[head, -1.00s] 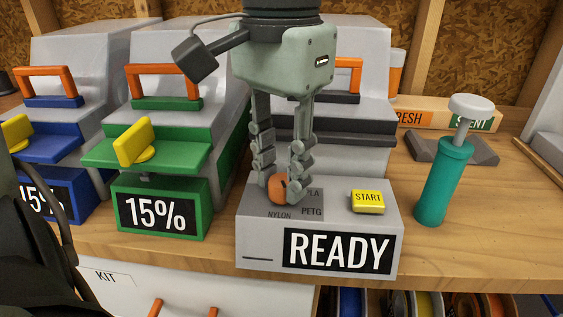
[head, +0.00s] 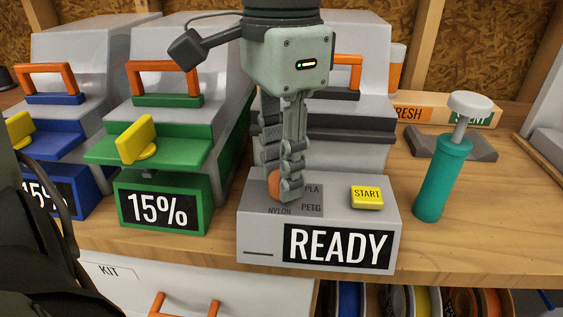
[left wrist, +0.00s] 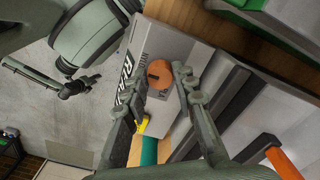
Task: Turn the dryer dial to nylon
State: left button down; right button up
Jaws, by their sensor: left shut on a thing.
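The dryer (head: 258,228) is a pale grey box with a READY display (head: 338,246) and a yellow START button (head: 367,197). Its orange dial (head: 274,183) stands on a darker grey patch. PLA is printed to the dial's upper right, PETG to its lower right and NYLON just below it. My left gripper (head: 283,190) points down from above and is shut on the dial. Its fingers hide part of the dial, and I cannot tell which label the dial points at. The dial (left wrist: 160,74) also shows in the left wrist view, by the fingers. My right gripper is not in view.
Green (head: 195,146) and blue (head: 62,143) machines with yellow levers stand to the left. A teal pump bottle (head: 441,180) stands right of the dryer. Bare bench (head: 505,240) lies at right.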

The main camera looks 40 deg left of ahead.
pick_arm(q)
jog(key=c, duration=1.2)
grip_release()
notch_tip(320, 180, up, 12)
